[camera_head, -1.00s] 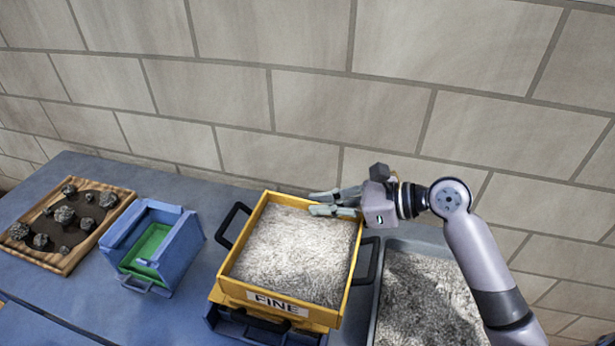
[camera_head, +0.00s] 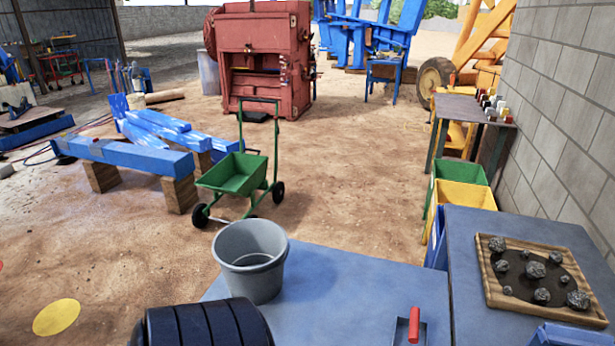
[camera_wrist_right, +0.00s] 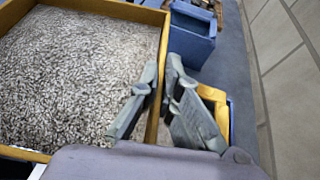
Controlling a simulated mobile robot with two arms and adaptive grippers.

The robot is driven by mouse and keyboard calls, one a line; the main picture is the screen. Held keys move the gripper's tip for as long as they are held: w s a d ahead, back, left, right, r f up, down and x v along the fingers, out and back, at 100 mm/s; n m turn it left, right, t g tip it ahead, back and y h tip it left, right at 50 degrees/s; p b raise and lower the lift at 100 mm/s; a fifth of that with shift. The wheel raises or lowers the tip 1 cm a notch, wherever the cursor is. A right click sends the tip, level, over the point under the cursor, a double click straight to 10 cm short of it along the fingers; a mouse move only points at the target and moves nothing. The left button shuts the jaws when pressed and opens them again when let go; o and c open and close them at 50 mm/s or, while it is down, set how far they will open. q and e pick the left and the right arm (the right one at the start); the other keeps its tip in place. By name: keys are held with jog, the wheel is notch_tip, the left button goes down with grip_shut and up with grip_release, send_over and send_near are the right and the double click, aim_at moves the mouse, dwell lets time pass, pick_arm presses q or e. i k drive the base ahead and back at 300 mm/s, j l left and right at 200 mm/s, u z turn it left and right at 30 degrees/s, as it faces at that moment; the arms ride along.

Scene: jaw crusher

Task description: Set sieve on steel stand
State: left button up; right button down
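The sieve shows only in the right wrist view, as a yellow-walled box (camera_wrist_right: 160,48) full of grey grit. My right gripper (camera_wrist_right: 161,74) is at its wall on the right of that picture. One finger is over the grit and the other is outside, with the fingertips close to the wall. I cannot tell whether they clamp it. My left gripper is in neither view. I can make out no steel stand for certain; a dark-topped table (camera_head: 462,108) stands by the wall in the head view.
The blue table holds a wooden rock tray (camera_head: 492,290). A grey bucket (camera_head: 250,280) stands on a blue surface near a red handle (camera_head: 414,325). A green cart (camera_head: 235,175), blue beams (camera_head: 125,155) and a red machine (camera_head: 262,65) stand on open sand.

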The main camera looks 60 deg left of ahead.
aim_at(329, 310)
jog(key=k+j+u, duration=0.25)
jog(key=j, duration=0.15)
jog(key=j+u, duration=0.25)
jog(key=j, duration=0.2)
jog(key=k+j+u, duration=0.1)
jog(key=j+u, duration=0.2)
jog(key=j, duration=0.75)
jog(key=k+j, duration=0.15)
jog(key=j, duration=0.4)
